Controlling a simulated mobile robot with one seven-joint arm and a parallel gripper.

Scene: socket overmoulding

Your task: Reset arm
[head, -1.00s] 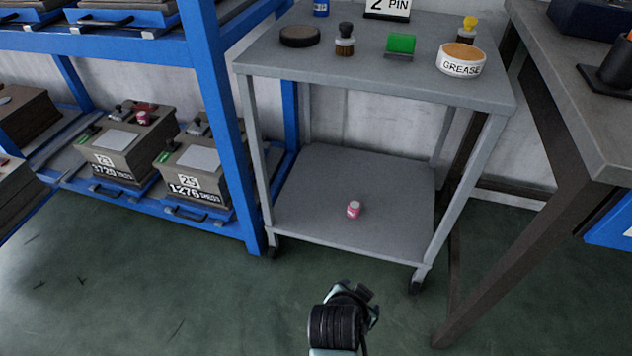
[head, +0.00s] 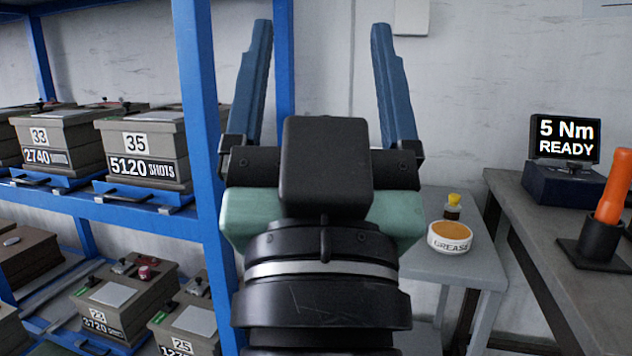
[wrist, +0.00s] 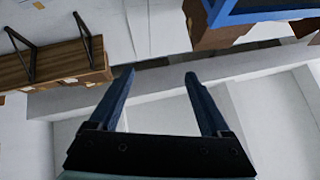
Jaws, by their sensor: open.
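My gripper (head: 318,95) is raised upright in the middle of the head view, close to the camera. Its two blue fingers are wide apart with nothing between them. In the wrist view my gripper (wrist: 160,92) also shows open and empty, with a pale wall and ceiling area beyond it. My arm hides most of the grey cart (head: 440,262) behind it.
A blue rack (head: 205,130) with several numbered mould boxes stands at the left. A grease tin (head: 450,237) and a small yellow-capped bottle (head: 453,205) sit on the cart. At the right, a bench (head: 535,225) holds a "5 Nm READY" display (head: 566,138) and an orange-handled tool (head: 613,188).

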